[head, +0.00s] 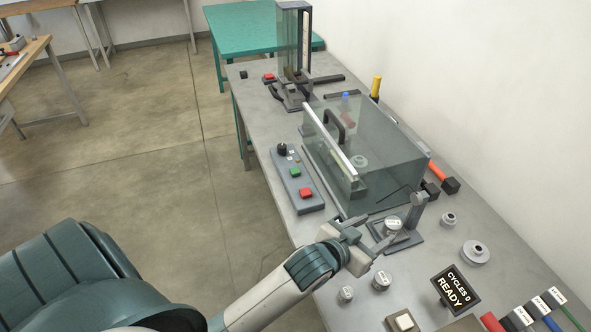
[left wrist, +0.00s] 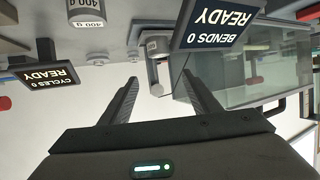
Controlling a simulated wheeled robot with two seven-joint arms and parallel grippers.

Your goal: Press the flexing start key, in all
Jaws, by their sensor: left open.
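My left gripper (head: 374,230) is open and empty above the front part of the grey bench, beside the glass-covered machine's near end. Its two fingers also show spread in the left wrist view (left wrist: 160,82), with nothing between them. A control box (head: 297,180) lies left of the glass cover, with a black knob (head: 282,148), a green key (head: 295,172) and a red key (head: 306,193). A small box with a white key (head: 403,322) sits at the lower edge. I cannot read a label naming the flexing start key. My right gripper is not in view.
The glass cover (head: 385,165) stands on the bench. A display (head: 455,289) reads CYCLES 0 READY. Another display in the left wrist view (left wrist: 222,22) reads BENDS 0 READY. Weights (head: 381,281) stand near the gripper. Cable samples (head: 540,310) lie at lower right.

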